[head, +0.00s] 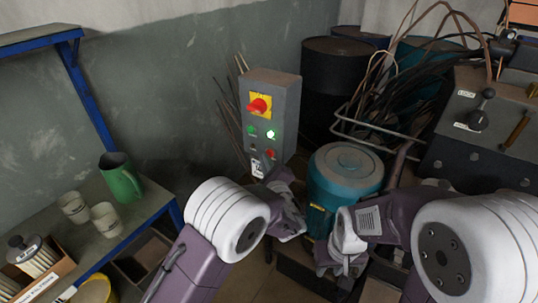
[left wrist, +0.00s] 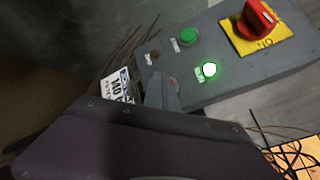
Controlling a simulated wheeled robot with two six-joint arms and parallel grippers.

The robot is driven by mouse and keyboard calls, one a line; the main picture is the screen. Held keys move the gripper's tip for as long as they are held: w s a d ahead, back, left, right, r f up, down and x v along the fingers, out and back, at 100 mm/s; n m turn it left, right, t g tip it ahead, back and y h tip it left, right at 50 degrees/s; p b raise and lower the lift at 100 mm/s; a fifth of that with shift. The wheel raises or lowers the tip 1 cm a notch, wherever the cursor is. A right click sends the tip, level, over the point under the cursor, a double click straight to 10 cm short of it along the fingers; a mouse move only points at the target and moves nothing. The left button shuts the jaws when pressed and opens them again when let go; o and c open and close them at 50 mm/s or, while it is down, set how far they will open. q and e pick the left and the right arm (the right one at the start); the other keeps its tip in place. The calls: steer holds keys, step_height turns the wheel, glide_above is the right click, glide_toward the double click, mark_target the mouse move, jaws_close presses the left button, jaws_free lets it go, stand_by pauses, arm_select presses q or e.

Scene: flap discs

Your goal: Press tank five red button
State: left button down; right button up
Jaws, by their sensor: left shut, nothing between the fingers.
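A grey control box (head: 272,90) stands by the wall in the head view. It has a red knob on a yellow plate (head: 258,106), two green buttons, one lit (head: 271,134), and a small red button (head: 271,154) low on its right side. In the left wrist view the lit green button (left wrist: 209,69) shows clearly, and a reddish button (left wrist: 174,83) is partly hidden behind my finger. My left gripper (head: 279,178) is shut and empty, its tip just in front of the box's lower part. My right gripper (head: 343,262) is low at the centre; its jaws are unclear.
A teal tank (head: 345,178) stands right of the box, close to both grippers. Dark drums (head: 335,80), loose cables and a machine with a lever (head: 478,115) are behind and right. A bench at left holds a green jug (head: 120,180) and two cups (head: 106,219).

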arm_select(q)
steer(key=shift+w+d, duration=0.3)
steer(key=shift+w, duration=0.1)
stand_by(0.5)
steer(key=shift+s, duration=0.1)
steer(key=shift+s+a+b, duration=0.5)
steer(key=shift+s+b, duration=0.15)
steer(key=shift+b, duration=0.05)
steer(key=s+a+b, duration=0.1)
steer(key=s, duration=0.1)
steer(key=s+a+b, duration=0.1)
steer(key=s+a, duration=0.1)
stand_by(0.5)
stand_by(0.4)
